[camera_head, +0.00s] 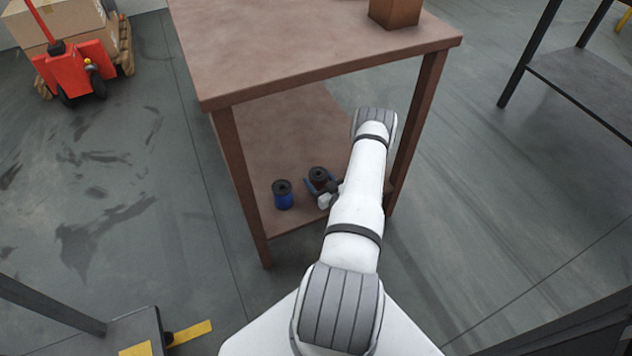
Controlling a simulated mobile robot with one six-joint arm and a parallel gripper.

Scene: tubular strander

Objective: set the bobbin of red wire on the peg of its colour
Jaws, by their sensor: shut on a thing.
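My gripper (320,186) reaches in over the lower shelf of the brown table, below the tabletop. Its jaws are shut around a small bobbin with a dark top flange (318,173). A little dark red shows on its side between the blue jaws, so it looks like the bobbin of red wire. It appears upright; I cannot tell if it touches the shelf. A blue bobbin (283,195) with a dark top stands upright on the shelf just to the left. No peg can be made out in this view.
The brown table (262,90) has its tabletop above the shelf (248,140), with legs at the corners close to my arm. A brown box (394,10) sits on top. A red pallet truck (78,70) stands back left. A dark table (585,75) stands right.

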